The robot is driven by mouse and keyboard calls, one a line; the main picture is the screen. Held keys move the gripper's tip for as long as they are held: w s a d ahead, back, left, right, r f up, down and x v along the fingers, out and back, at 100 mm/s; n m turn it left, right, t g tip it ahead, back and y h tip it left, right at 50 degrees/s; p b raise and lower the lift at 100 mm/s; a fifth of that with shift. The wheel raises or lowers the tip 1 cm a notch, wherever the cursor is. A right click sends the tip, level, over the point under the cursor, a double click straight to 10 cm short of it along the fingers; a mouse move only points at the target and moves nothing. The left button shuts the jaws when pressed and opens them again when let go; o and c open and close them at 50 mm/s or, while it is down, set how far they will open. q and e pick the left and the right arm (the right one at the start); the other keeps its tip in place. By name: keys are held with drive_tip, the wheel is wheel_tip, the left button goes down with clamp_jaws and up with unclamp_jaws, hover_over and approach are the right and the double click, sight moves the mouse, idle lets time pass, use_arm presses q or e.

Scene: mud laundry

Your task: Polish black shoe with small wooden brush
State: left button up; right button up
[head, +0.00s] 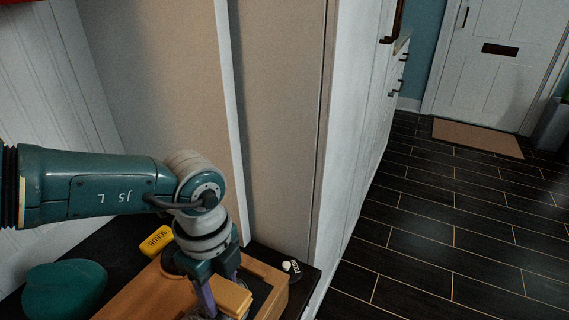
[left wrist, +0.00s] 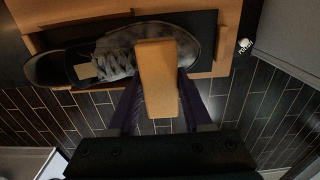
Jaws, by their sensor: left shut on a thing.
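My left gripper (head: 222,293) is shut on a small wooden brush (head: 232,298), a pale block that also shows in the left wrist view (left wrist: 158,75). In the left wrist view the dark shoe (left wrist: 118,55), with grey laces, lies on a black mat (left wrist: 208,50). The brush is over the toe end of the shoe and hides part of it. I cannot tell whether the brush touches the shoe. In the head view my gripper and wrist hide most of the shoe. My right gripper is not in view.
The mat lies on a wooden stand (head: 140,298). A yellow block marked SCRUB (head: 156,241) is behind it, a teal object (head: 65,290) to its left, and a small white knob with a label (head: 291,266) to its right. Tall panels stand close behind; the dark floor at right is clear.

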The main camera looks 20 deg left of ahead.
use_arm(q)
drive_tip(key=shift+a, duration=0.1)
drive_tip(key=shift+w+a+r, duration=0.15)
drive_tip(key=shift+a, duration=1.6)
drive_tip(key=shift+d, duration=0.2)
drive_tip(key=shift+d, duration=0.45)
drive_tip(key=shift+d+p, duration=0.5)
drive_tip(key=shift+d, duration=0.7)
